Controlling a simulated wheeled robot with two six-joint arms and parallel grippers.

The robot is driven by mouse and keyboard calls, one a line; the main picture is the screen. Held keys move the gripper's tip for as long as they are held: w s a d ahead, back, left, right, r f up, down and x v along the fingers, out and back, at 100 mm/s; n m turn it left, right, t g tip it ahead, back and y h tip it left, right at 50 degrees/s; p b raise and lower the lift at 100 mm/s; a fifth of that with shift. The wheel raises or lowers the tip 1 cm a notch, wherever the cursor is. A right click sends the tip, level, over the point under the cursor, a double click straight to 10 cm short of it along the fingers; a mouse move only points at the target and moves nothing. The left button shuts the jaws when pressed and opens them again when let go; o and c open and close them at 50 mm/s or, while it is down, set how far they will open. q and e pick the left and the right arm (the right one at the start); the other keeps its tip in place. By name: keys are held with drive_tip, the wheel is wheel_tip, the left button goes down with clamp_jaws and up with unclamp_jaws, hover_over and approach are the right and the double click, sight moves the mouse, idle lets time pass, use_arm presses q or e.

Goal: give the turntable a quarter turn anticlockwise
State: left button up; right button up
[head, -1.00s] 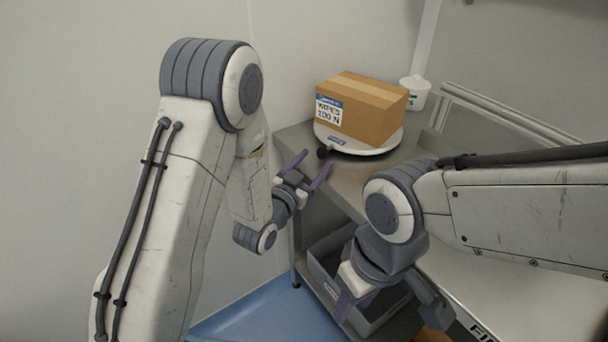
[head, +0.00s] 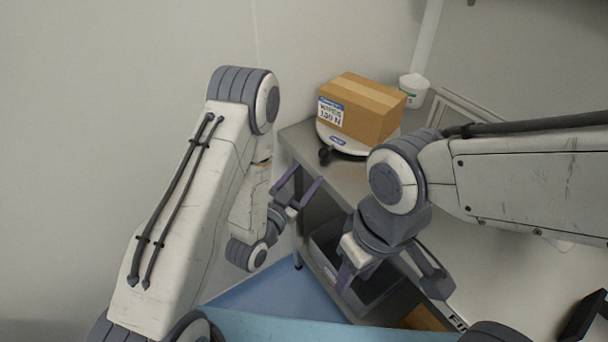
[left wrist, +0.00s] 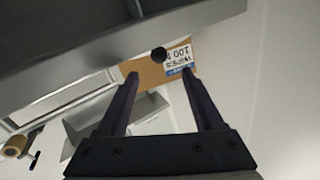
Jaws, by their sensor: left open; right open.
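The turntable (head: 345,143) is a white disc on the far end of the steel bench, with a dark knob (head: 324,156) at its near left edge. A brown carton (head: 365,108) with a white and blue label sits on it. My left gripper (head: 308,173) is open and empty, just off the bench corner, short of the knob and apart from it. In the left wrist view the knob (left wrist: 158,54) shows beyond and between the open fingers (left wrist: 160,75), with the carton (left wrist: 152,74) behind. My right gripper (head: 347,278) hangs low in front of the bench, its fingers partly hidden.
A white tub (head: 414,90) stands behind the carton, near a metal rail frame (head: 455,108). A grey bin (head: 370,292) is on the shelf under the bench. A plain wall (head: 130,60) closes off the left side.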

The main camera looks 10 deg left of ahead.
use_arm(q)
drive_tip(key=shift+w, duration=0.1)
drive_tip(key=c, duration=0.7)
drive_tip(key=shift+w+a+f+n+b, duration=0.1)
drive_tip(key=shift+w+f+n+b, duration=0.1)
drive_tip(key=shift+w+n+b, duration=0.2)
clamp_jaws()
drive_tip(key=n+g+h+b, duration=0.1)
drive_tip(key=n+h+b, duration=0.2)
drive_tip(key=n+b, duration=0.25)
approach(311, 153)
drive_tip(key=w+d+r, duration=0.2)
drive_tip(key=d, duration=0.1)
drive_tip(key=w+a+r+n+g+h+b, duration=0.1)
drive_tip(key=w+a+n+g+h+b, duration=0.2)
drive_tip(key=a+n, duration=0.35)
drive_tip(key=shift+h, duration=0.6)
drive_tip(key=x, duration=0.9)
drive_tip(key=shift+s+d, duration=0.1)
drive_tip(key=shift+d, duration=0.55)
drive_tip(key=shift+s+d+f, duration=0.15)
drive_tip(key=shift+s+d, duration=0.05)
drive_tip(key=shift+s, duration=0.35)
drive_tip(key=shift+s+d+f, duration=0.1)
drive_tip(key=shift+s+d, duration=0.1)
drive_tip(key=shift+s, duration=0.35)
drive_tip(key=shift+s+d+f, duration=0.15)
drive_tip(key=shift+s+d, duration=0.15)
drive_tip(key=shift+s, duration=0.4)
